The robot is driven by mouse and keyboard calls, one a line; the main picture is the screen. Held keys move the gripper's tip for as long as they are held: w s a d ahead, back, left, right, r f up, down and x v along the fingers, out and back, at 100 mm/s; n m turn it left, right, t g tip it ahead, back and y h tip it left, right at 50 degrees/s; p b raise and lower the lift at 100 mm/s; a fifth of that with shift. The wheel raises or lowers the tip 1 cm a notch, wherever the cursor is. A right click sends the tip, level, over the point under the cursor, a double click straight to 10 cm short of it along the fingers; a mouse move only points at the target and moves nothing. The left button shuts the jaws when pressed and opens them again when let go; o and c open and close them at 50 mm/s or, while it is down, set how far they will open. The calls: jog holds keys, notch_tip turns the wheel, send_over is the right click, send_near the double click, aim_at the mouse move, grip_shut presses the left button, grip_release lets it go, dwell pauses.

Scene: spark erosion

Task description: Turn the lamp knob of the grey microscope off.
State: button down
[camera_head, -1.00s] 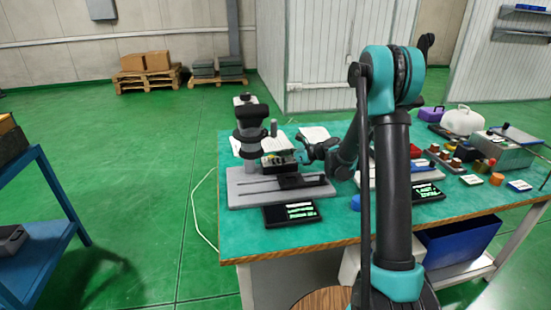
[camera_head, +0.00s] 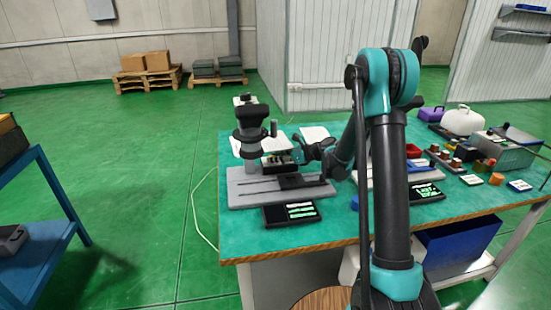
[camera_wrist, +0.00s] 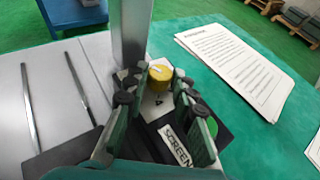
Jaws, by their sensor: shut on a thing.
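The grey microscope (camera_head: 252,145) stands at the left end of the green table, with a grey slotted base (camera_head: 245,188) and a dark head. A grey post (camera_wrist: 132,35) rises close by the knob. The lower side of the knob is partly hidden by the fingers.
White printed sheets (camera_wrist: 235,65) lie on the table beyond. A dark display panel (camera_head: 291,213) lies in front of the base.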

jog(key=shift+w+n+g+y, duration=0.1)
jog(key=shift+n+g+y, duration=0.2)
jog(key=shift+n+g, duration=0.4)
jog(key=c, duration=1.3)
grip_release()
jog(key=shift+d, duration=0.1)
jog(key=shift+o, duration=0.2)
jog(key=v, duration=1.2)
